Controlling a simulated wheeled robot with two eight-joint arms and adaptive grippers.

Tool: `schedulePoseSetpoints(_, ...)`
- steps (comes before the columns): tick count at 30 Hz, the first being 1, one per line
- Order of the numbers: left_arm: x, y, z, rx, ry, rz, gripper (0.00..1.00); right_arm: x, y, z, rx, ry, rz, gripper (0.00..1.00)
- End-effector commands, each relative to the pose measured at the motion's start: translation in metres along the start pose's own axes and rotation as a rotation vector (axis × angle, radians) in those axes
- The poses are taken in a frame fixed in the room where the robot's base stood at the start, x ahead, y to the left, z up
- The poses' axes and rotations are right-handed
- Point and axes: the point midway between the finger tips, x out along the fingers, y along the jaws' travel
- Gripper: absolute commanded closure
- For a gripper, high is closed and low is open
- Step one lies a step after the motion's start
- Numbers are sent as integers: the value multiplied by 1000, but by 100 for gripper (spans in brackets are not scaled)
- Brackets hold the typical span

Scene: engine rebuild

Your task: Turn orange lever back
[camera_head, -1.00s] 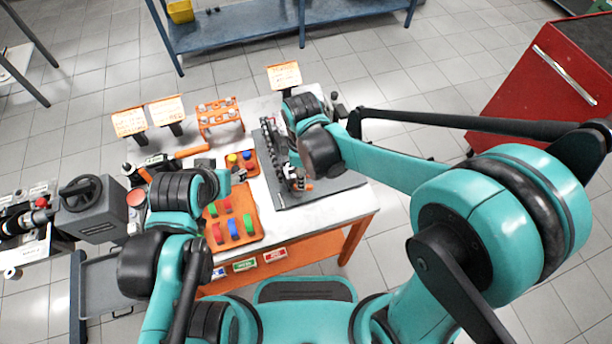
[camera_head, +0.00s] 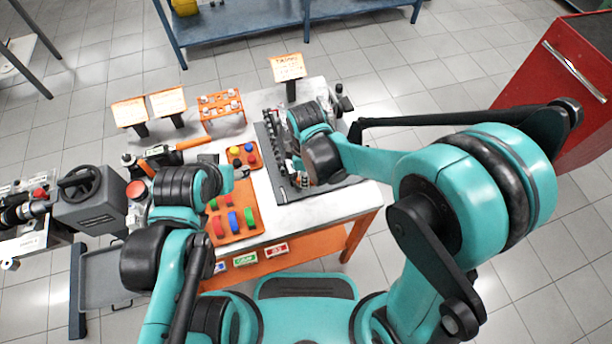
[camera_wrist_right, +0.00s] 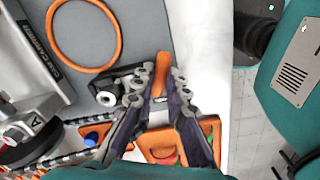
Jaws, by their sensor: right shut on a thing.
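The orange lever (camera_wrist_right: 162,66) shows in the right wrist view, attached beside a dark metal fitting with a round pale end (camera_wrist_right: 107,98). My right gripper (camera_wrist_right: 163,84) has its two fingers on either side of the lever, shut on it. In the head view my right gripper (camera_head: 299,179) is low over the grey mat (camera_head: 340,188), largely hidden by its own wrist, and the lever is hard to make out there. My left gripper (camera_head: 241,172) is above the orange tray of coloured parts, too small to tell open from shut.
The orange tray (camera_head: 243,222) holds red, blue and green parts. An orange ring (camera_wrist_right: 85,35) lies on the mat. An orange rack (camera_head: 222,105) and sign stands line the back. A red cabinet (camera_head: 545,100) stands right.

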Motion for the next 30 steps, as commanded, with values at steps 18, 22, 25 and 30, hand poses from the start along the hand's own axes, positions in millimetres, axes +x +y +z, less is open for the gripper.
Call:
schedulePoseSetpoints(18,4,0,3,0,0,0,46,0,8,-2,-433,-1,0,100)
schedulePoseSetpoints(22,4,0,2,0,0,0,46,0,8,-2,-434,-1,0,100)
schedulePoseSetpoints(25,4,0,2,0,0,0,46,0,8,-2,-433,-1,0,100)
schedulePoseSetpoints(30,4,0,2,0,0,0,46,0,8,-2,-432,-1,0,66)
